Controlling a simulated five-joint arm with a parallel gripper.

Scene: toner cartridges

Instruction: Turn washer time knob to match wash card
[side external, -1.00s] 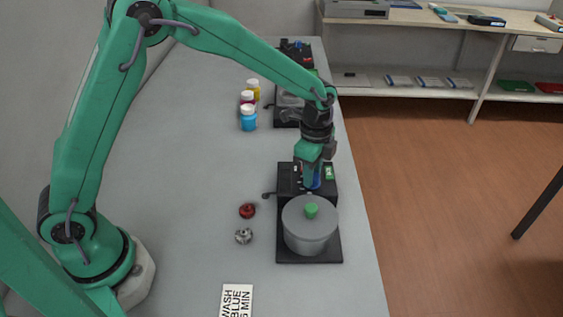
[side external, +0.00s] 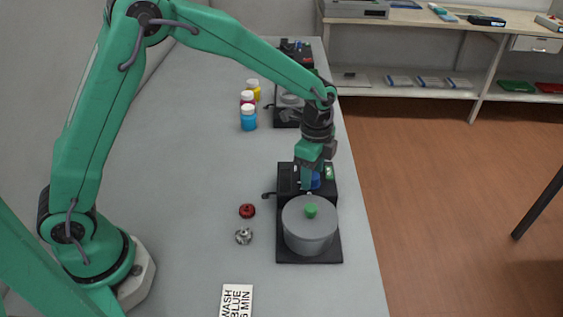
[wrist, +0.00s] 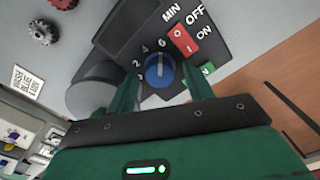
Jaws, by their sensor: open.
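The washer (side external: 287,187) is a black unit with a grey lidded pot (side external: 310,228) with a green lid knob. Its blue time knob (wrist: 159,70) has a pale mark pointing roughly toward the 6. The knob also shows below my gripper in the side view (side external: 315,182). My gripper (wrist: 163,88) is open, with one green finger on each side of the knob; I cannot tell whether they touch it. The wash card (side external: 236,301) lies at the near edge and reads WASH BLUE and a number of MIN; the digit is hard to tell between 5 and 6.
A red ON/OFF switch (wrist: 181,41) sits close to the right finger. A red cap (side external: 247,211) and a grey gear-like part (side external: 243,236) lie left of the washer. Several bottles (side external: 248,118) and a second black unit (side external: 287,113) stand farther back.

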